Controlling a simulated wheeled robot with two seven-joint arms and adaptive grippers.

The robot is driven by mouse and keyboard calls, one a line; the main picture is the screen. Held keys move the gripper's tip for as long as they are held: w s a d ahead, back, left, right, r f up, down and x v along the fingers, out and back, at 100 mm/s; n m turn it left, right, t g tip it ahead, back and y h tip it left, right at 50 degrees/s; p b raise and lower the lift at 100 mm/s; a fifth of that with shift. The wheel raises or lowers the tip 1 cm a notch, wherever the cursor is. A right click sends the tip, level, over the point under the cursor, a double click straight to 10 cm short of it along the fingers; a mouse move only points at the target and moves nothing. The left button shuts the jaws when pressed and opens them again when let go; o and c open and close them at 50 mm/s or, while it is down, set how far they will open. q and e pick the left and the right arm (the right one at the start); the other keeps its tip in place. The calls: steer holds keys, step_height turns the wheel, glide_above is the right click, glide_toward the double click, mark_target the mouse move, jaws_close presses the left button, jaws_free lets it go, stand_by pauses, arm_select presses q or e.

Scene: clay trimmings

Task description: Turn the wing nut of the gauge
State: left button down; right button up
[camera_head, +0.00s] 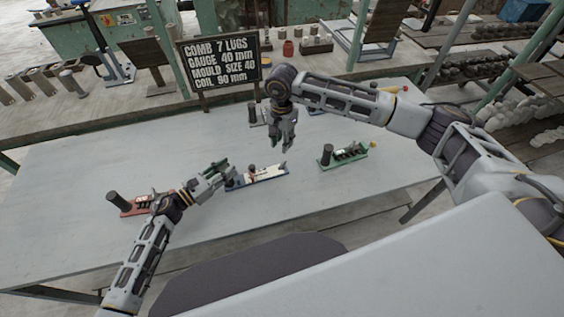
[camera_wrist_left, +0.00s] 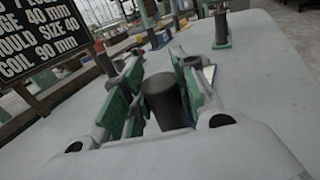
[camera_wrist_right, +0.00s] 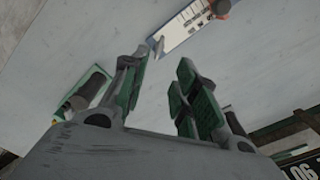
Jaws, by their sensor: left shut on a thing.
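The blue-edged gauge with a white face (camera_head: 262,180) lies on the table; it also shows in the right wrist view (camera_wrist_right: 188,28). A small grey wing nut (camera_head: 284,165) stands at its right end and shows in the right wrist view (camera_wrist_right: 157,44). My left gripper (camera_head: 220,172) is at the gauge's left end, shut on a dark cylindrical post (camera_wrist_left: 165,100) seen between its fingers. My right gripper (camera_head: 286,143) is open and empty, fingers pointing down, above and behind the wing nut and apart from it.
A green gauge (camera_head: 345,157) with a dark post lies to the right, and a red one (camera_head: 140,205) lies to the left near my left forearm. A black lettered sign (camera_head: 221,60) stands at the table's back edge. The table (camera_head: 90,160) has bare room around the gauges.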

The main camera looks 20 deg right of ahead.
mark_target(282, 164)
steer(key=shift+f, duration=0.1)
steer(key=shift+f, duration=5.9)
jaws_close()
